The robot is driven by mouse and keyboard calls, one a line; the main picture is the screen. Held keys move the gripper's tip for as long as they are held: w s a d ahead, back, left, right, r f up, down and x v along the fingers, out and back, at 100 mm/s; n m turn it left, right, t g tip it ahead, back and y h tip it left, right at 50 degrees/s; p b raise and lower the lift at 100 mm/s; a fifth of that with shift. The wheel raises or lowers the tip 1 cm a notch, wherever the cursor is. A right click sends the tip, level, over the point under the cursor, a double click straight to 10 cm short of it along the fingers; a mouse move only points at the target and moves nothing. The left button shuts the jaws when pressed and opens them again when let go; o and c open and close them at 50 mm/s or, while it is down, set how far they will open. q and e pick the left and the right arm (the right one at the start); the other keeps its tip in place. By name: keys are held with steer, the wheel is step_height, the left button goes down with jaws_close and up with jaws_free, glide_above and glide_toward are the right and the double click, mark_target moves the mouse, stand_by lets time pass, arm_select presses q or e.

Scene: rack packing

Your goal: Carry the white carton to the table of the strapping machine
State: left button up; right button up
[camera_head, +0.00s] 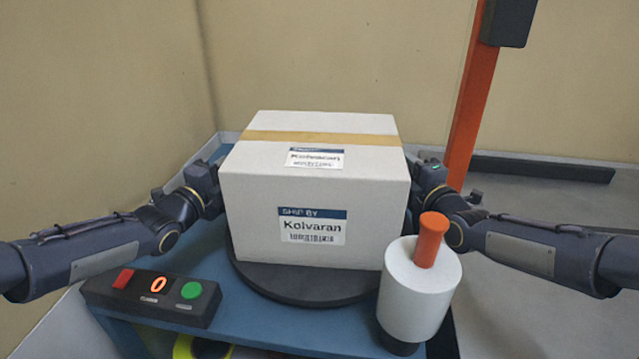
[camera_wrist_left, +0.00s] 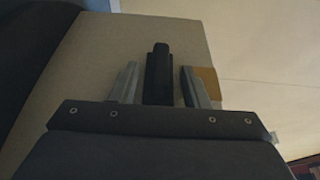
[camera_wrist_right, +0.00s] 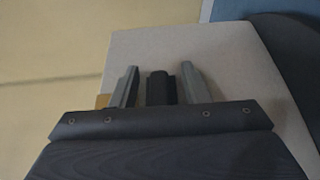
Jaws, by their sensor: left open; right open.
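The white carton (camera_head: 315,213) stands upright on a dark round turntable (camera_head: 300,283) on the blue table (camera_head: 205,245). Brown tape runs across its top, and it has "Kolvaran" labels on the top and front. My left gripper (camera_wrist_left: 156,75) is open at the carton's left side. My right gripper (camera_wrist_right: 160,80) is open at its right side. In the head view the carton hides the fingertips of both. In each wrist view the fingers point at a pale carton wall; I cannot tell whether they touch it.
A control box (camera_head: 152,298) with red and green buttons and a lit 0 sits at the table's front left. A white cylinder with an orange handle (camera_head: 420,285) stands at the front right, close to the carton. An orange post (camera_head: 472,95) rises behind on the right.

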arm_select(q)
jaws_close()
arm_select(e)
jaws_close()
stand_by(0.9)
arm_select(q)
steer(key=shift+r, duration=0.4)
arm_select(e)
steer(key=shift+r, duration=0.3)
